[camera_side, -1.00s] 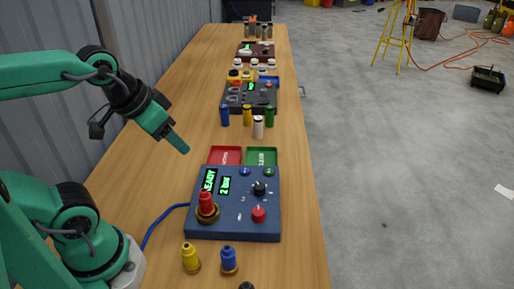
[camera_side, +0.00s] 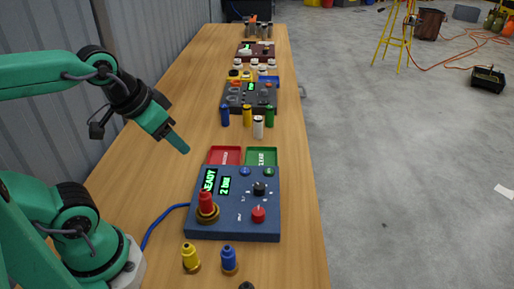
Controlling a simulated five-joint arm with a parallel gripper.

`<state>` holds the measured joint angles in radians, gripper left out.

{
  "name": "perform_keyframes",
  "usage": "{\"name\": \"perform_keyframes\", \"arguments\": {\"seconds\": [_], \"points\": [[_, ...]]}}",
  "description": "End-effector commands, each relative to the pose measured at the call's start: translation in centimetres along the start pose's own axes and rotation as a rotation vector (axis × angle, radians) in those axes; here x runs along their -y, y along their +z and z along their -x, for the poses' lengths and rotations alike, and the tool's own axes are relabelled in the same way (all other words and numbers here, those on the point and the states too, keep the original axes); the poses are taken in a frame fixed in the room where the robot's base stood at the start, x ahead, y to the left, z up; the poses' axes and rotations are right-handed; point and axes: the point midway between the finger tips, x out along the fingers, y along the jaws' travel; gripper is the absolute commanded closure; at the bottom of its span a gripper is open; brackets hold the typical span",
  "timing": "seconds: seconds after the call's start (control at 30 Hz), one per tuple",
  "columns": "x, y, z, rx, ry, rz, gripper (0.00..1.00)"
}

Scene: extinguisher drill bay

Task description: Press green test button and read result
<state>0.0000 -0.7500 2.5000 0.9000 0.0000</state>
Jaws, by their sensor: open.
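A blue test box (camera_side: 236,218) lies on the wooden bench in front of my arm. My gripper (camera_side: 184,148) is open, in the air left of the trays and above the bench, touching nothing.
A red tray (camera_side: 225,155) and a green tray (camera_side: 261,157) sit behind the box. Yellow (camera_side: 190,258) and blue (camera_side: 229,259) brass-based cylinders stand in front. Several coloured cylinders and another panel (camera_side: 250,96) stand farther back. A blue cable (camera_side: 160,219) runs left from the box.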

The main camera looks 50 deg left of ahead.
Motion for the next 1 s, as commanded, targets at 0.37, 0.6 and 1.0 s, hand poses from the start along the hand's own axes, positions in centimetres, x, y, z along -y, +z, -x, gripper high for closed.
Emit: {"name": "perform_keyframes", "arguments": {"seconds": [0.37, 0.6, 1.0], "points": [[0.0, 0.0, 0.0, 0.0, 0.0, 0.0, 0.5], [0.0, 0.0, 0.0, 0.0, 0.0, 0.0, 0.98], [0.0, 0.0, 0.0, 0.0, 0.0, 0.0, 1.0]]}}
